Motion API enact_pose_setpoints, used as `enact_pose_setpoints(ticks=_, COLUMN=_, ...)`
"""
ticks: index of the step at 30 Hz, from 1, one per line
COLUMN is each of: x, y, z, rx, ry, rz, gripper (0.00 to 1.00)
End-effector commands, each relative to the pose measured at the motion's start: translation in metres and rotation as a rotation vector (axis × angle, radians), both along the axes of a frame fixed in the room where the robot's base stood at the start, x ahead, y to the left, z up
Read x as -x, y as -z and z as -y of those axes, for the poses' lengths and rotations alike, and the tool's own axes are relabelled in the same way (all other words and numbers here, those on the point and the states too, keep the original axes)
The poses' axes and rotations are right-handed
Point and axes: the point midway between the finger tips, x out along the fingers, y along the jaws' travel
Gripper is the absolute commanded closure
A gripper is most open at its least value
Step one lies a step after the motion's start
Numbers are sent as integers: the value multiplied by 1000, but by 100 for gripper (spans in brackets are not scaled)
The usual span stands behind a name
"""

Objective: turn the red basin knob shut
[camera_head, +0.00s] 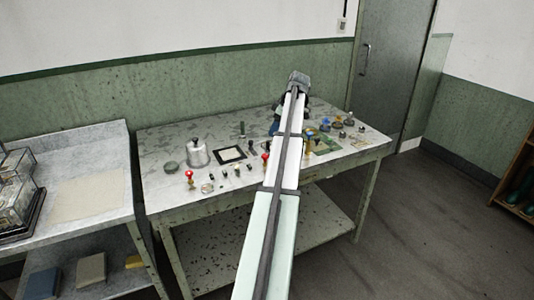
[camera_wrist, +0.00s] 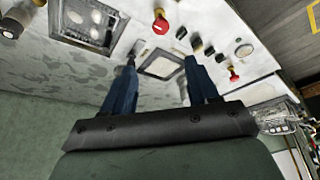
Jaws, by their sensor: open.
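Two red knobs stand along the front of the bench. One red knob (camera_head: 190,177) is at the left and shows at the right of the wrist view (camera_wrist: 233,74). The other red knob (camera_head: 265,157) is just left of my arm and shows at the top of the wrist view (camera_wrist: 160,22). I cannot tell which belongs to the basin. My gripper (camera_wrist: 160,60) is open and empty, its blue fingers apart above a dark-framed white square (camera_wrist: 161,66). It touches neither knob. In the head view my arm hides most of the gripper.
Several small black knobs (camera_wrist: 196,44) sit between the red ones. A metal pot (camera_head: 197,153) stands at the bench's left and a green-framed panel (camera_head: 325,145) right of my arm. A side table (camera_head: 88,196) adjoins on the left. The bench's back left is mostly clear.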

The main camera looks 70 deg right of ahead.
Motion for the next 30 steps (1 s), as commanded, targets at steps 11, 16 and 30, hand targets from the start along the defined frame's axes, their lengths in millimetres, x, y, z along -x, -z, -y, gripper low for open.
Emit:
enact_pose_setpoints(ticks=11, x=5, y=23, z=-3, rx=-18, ry=-3, rz=-5, gripper=41)
enact_pose_setpoints(ticks=16, x=-6, y=50, z=-3, rx=-18, ry=-3, rz=-6, gripper=41)
enact_pose_setpoints(ticks=30, x=-34, y=115, z=-2, rx=-16, ry=-2, rz=-6, gripper=41)
